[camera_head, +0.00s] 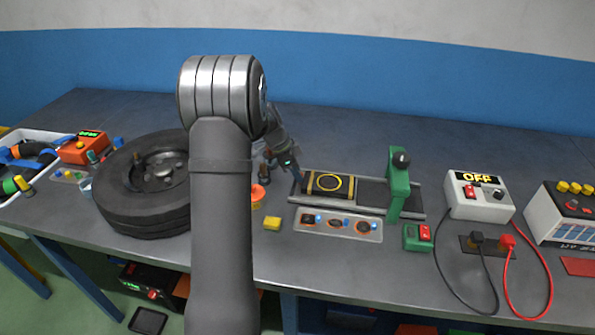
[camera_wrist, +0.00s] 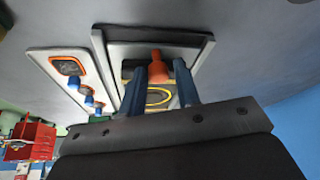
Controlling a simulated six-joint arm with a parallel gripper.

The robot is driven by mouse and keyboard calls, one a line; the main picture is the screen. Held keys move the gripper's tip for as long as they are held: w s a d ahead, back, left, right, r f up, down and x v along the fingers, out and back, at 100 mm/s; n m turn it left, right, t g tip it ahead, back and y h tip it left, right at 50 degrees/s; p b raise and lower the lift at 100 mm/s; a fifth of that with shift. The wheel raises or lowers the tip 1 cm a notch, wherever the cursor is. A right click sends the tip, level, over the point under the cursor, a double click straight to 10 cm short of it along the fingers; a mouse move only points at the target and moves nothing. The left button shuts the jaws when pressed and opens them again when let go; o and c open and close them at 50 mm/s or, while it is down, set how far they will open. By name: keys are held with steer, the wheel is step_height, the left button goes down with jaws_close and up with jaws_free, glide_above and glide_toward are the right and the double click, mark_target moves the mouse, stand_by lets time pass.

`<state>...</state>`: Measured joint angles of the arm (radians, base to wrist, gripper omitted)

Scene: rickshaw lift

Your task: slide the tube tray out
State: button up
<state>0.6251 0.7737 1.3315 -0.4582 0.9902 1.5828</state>
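The tube tray (camera_head: 313,184) appears to be the flat dark piece with a yellow ring, lying on a railed track (camera_head: 372,190) on the bench. In the wrist view the tray (camera_wrist: 143,106) lies beyond my fingers, its ring partly in sight. My gripper (camera_head: 298,175) is at the tray's left end, tilted down. In the wrist view my gripper (camera_wrist: 163,66) has two blue fingers apart, with an orange-red knob (camera_wrist: 157,66) between them. A small gap shows at the right finger. Contact with the knob cannot be made out. My arm hides part of the bench.
A green clamp-like post (camera_head: 397,185) stands across the track. A tyre (camera_head: 140,205) lies left; a white power box (camera_head: 480,208) stands right.

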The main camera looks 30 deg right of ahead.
steer(key=shift+r, duration=0.1)
steer(key=v, duration=1.7)
steer(key=shift+a, duration=0.15)
steer(key=x, duration=1.7)
steer(key=shift+s+d, duration=0.1)
steer(key=shift+d, duration=0.15)
